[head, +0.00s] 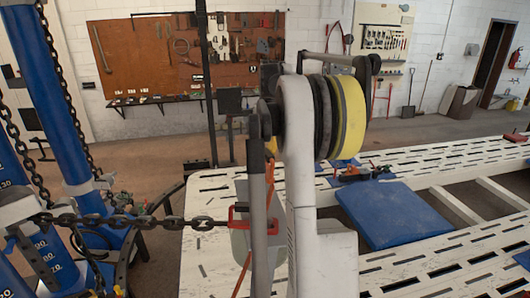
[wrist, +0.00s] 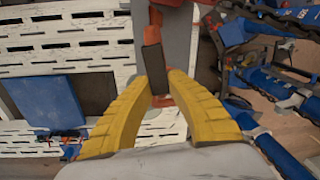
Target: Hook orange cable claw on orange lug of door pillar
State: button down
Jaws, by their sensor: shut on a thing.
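My gripper (wrist: 161,72) shows in the wrist view with its two yellow fingers drawn together. It is shut on a dark grey piece with an orange part (wrist: 162,101) below it, which looks like the orange cable claw. A grey upright surface (wrist: 178,45), likely the door pillar, lies just beyond the fingertips. An orange-red part (wrist: 155,15) is at its top edge; I cannot tell whether it is the lug or touches the claw. In the head view my arm hides the gripper. An orange strip (head: 269,170) shows beside the arm, and an orange line (head: 243,275) runs down.
A chain (head: 130,220) runs from the blue post (head: 65,110) at left to a red clamp (head: 239,218) near my arm. A white slotted bench (head: 450,255) with a blue pad (head: 395,213) lies at right. A tool board (head: 185,55) hangs on the back wall.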

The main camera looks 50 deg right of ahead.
jog(key=shift+f, duration=0.1)
jog(key=shift+w+f+b, duration=0.1)
jog(key=shift+f+b, duration=0.5)
jog(key=shift+f, duration=0.15)
jog(key=shift+w+a+f+b, duration=0.15)
jog(key=shift+f+b, duration=1.35)
jog(key=shift+f, duration=0.7)
jog(key=shift+w+a+f+b, duration=0.1)
jog(key=shift+f+b, duration=1.4)
jog(key=shift+f, duration=0.65)
jog(key=c, duration=1.4)
grip_release()
jog(key=shift+o, duration=0.2)
jog(key=r, duration=1.2)
jog(key=shift+s+d, duration=0.4)
